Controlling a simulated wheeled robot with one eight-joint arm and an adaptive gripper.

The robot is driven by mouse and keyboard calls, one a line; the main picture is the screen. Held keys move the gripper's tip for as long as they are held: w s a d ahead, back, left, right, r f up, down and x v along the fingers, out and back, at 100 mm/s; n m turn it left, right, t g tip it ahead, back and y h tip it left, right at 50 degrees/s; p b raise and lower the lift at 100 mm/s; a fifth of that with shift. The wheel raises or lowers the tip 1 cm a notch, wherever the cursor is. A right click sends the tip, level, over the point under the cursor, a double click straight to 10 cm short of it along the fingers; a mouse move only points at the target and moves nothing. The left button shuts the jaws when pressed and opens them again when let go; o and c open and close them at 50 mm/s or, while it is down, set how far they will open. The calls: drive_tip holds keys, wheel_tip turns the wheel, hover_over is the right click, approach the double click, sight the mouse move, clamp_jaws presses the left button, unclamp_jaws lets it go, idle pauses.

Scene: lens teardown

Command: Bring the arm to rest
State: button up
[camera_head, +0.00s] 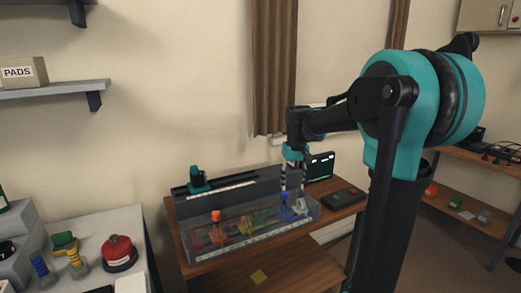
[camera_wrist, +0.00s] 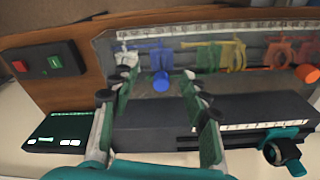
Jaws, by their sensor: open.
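My gripper (camera_head: 293,176) is above the right end of a clear-walled bench tray (camera_head: 250,241) in the head view. In the wrist view my gripper (camera_wrist: 157,75) has its two fingers spread apart, with nothing held between them. A blue part (camera_wrist: 161,81) in the tray shows between and beyond the fingertips; it also shows in the head view (camera_head: 285,212) below my gripper. I cannot tell the exact gap between them. My arm is bent and reaches out over the wooden bench (camera_head: 272,268).
Yellow (camera_wrist: 233,56) and orange (camera_wrist: 306,74) parts share the tray. A dark ledge with a teal slider (camera_head: 198,181) stands behind it. A lit screen (camera_head: 320,167) and a button box (camera_head: 344,197) stand at right. A side table (camera_head: 113,224) holds a red round item (camera_head: 119,252).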

drive_tip(key=s+d+f+t, duration=0.1)
drive_tip(key=s+d+f, duration=0.1)
drive_tip(key=s+f, duration=0.6)
drive_tip(key=s+d+f+m+t, duration=0.1)
drive_tip(key=s+d+f+t, duration=0.1)
drive_tip(key=s+f, duration=0.7)
drive_tip(key=s, duration=0.6)
drive_tip(key=shift+d+f+m, duration=0.15)
drive_tip(key=shift+m, duration=0.15)
